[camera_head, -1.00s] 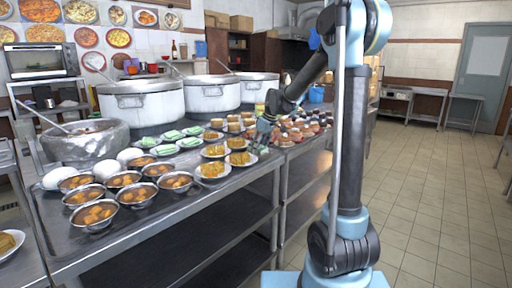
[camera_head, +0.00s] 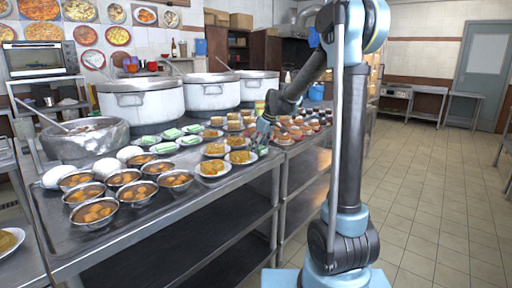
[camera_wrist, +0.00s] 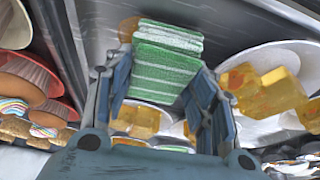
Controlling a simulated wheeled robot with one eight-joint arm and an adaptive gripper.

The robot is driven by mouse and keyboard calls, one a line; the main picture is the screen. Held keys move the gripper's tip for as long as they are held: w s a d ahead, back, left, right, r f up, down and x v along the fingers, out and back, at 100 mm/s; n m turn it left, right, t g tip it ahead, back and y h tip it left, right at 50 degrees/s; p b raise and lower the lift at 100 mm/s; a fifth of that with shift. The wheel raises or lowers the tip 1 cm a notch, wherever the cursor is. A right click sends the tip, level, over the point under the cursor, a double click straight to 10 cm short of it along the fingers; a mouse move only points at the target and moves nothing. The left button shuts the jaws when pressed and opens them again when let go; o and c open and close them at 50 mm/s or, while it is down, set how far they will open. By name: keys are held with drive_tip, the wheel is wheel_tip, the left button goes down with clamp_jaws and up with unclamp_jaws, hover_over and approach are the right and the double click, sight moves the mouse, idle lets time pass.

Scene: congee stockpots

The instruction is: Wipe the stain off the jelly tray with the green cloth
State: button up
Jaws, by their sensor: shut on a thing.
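My gripper (camera_wrist: 160,105) is shut on the green cloth (camera_wrist: 167,60), a thick pad with green and white stripes, held between the two fingers in the wrist view. A brown stain (camera_wrist: 129,27) lies on the grey metal surface (camera_wrist: 100,22) just left of the cloth's far end, partly hidden by the cloth. I take this surface to be the jelly tray. Whether the cloth touches it is unclear. In the head view my gripper (camera_head: 264,132) is low over the counter's right end, beside plates of yellow food; the cloth is not clear there.
Plates of yellow cubes (camera_wrist: 265,90) stand close to the right of my gripper. Cupcakes (camera_wrist: 30,75) stand close to the left. In the head view several bowls (camera_head: 95,214), white-and-green items (camera_head: 172,134) and large pots (camera_head: 142,100) crowd the counter. Floor (camera_head: 420,190) to the right is clear.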

drive_tip(key=shift+f, duration=0.4)
drive_tip(key=shift+w+d, duration=1.1)
drive_tip(key=shift+w, duration=0.3)
drive_tip(key=shift+s+a, duration=0.1)
drive_tip(key=shift+s+a+f, duration=0.1)
drive_tip(key=shift+s+a, duration=0.45)
drive_tip(key=shift+s, duration=0.15)
drive_tip(key=shift+s+a+f, duration=0.1)
drive_tip(key=shift+s+a, duration=0.4)
drive_tip(key=shift+s, duration=0.2)
drive_tip(key=shift+c, duration=0.8)
drive_tip(key=shift+w+a, duration=0.1)
